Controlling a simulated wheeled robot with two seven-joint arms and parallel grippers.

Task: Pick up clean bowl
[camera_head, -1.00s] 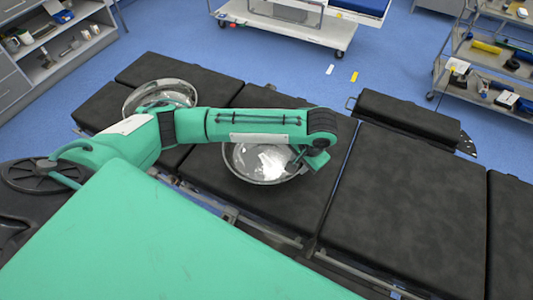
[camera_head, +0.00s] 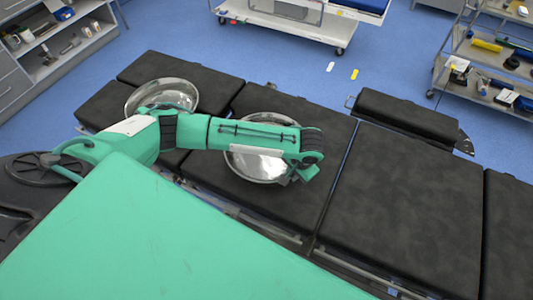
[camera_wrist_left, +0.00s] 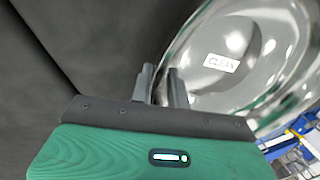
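The clean bowl (camera_head: 262,166) is a shiny metal bowl on the black operating table, partly hidden under my left arm in the head view. In the left wrist view the bowl (camera_wrist_left: 275,60) fills the upper right, with a white label reading CLEAN inside it. My left gripper (camera_head: 298,178) is at the bowl's lower right rim in the head view. In the wrist view the left gripper's fingers (camera_wrist_left: 161,82) stand apart at the rim, one outside the wall and one on the inner side. Contact with the rim cannot be made out. My right gripper is not in view.
A second metal bowl (camera_head: 172,92) sits on the table's left part, partly behind my left arm. The black table (camera_head: 400,210) is bare to the right. A side pad (camera_head: 405,117) lies along its far edge. A tool trolley (camera_head: 470,70) stands at the back right.

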